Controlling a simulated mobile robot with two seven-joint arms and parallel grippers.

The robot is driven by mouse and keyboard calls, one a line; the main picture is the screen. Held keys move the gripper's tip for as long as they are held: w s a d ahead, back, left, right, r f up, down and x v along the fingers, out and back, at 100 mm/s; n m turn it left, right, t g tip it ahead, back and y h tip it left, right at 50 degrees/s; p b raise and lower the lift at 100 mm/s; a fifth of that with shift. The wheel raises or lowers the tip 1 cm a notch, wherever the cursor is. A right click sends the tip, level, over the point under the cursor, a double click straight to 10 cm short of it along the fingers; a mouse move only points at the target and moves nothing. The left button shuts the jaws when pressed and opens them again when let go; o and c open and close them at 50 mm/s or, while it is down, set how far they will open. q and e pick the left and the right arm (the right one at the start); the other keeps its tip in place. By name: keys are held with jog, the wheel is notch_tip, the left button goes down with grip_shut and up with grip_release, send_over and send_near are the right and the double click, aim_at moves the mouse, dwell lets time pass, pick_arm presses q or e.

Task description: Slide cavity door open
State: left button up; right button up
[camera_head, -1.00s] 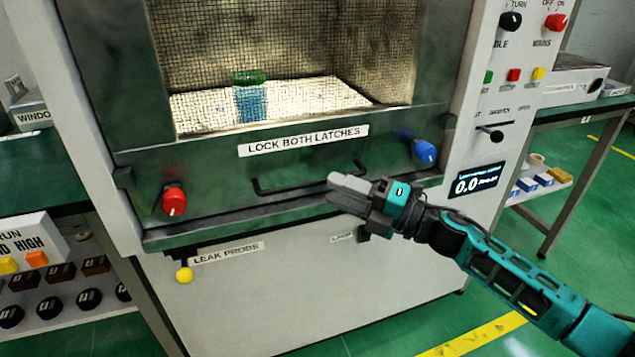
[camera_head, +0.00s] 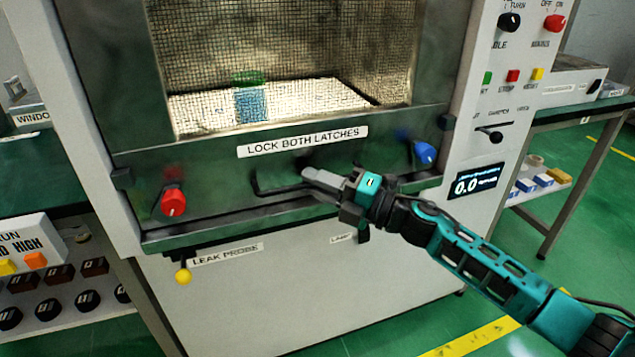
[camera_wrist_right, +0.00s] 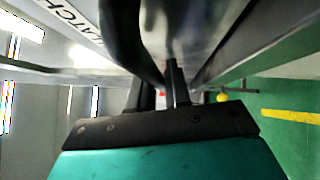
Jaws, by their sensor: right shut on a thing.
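The cavity door (camera_head: 240,160) is a dark green panel with a mesh window, and it is down in front of the cavity. A black bar handle (camera_head: 275,190) runs across its lower part. My right gripper (camera_head: 313,178) is at the right part of this handle, shut on it. In the right wrist view the dark handle bar (camera_wrist_right: 125,40) passes at the fingers (camera_wrist_right: 160,88). A red latch knob (camera_head: 173,201) is at the door's lower left and a blue latch knob (camera_head: 425,152) at its right. My left gripper is not in view.
A yellow-tipped leak probe (camera_head: 183,276) hangs below the door on the left. A control panel (camera_head: 490,130) with knobs, buttons and a display is on the right. A shelf (camera_head: 60,315) with dark knobs is at the lower left. Green floor (camera_head: 600,230) is clear at right.

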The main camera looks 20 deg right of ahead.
grip_shut()
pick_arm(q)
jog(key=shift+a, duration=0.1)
